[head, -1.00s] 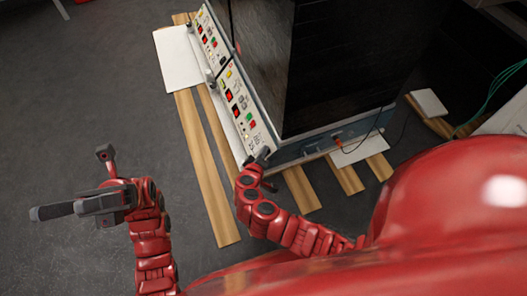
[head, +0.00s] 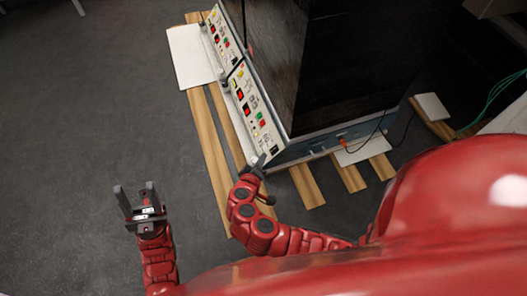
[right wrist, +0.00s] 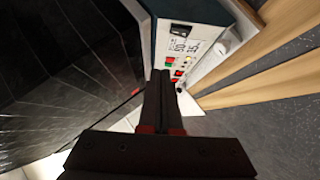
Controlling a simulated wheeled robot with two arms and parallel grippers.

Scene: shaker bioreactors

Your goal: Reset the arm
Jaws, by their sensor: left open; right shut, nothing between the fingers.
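My left gripper (head: 136,188) is at the left of the head view, over bare floor. Its two dark fingers are spread, point away from me and hold nothing. My right gripper (head: 260,162) is beside the near lower corner of the shaker's control panel (head: 254,110). In the right wrist view its fingers (right wrist: 160,74) are together and empty, in front of the panel (right wrist: 182,52) with its display and coloured buttons. I cannot tell whether they touch the panel.
The dark-walled shaker cabinet (head: 345,60) stands on wooden slats (head: 212,150) with white pads (head: 190,55) under it. A cable runs from its side. The grey floor (head: 70,120) at the left is clear.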

